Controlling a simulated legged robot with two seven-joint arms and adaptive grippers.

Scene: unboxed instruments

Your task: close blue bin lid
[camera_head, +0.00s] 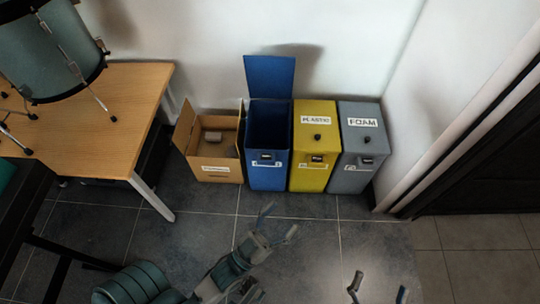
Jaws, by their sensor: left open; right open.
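The blue bin (268,177) stands on the floor against the back wall, between a cardboard box and the yellow bin. Its blue lid (270,78) is raised upright at the back, and the dark inside shows. My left gripper (278,222) is open and empty, in front of and below the blue bin in the picture, apart from it. My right gripper (378,292) is open and empty at the bottom edge, further right. Only its fingers show.
The yellow bin (314,172) and grey bin (362,165) have closed lids. A wooden table (128,92) with a drum (48,45) stands left. The tiled floor before the bins is clear.

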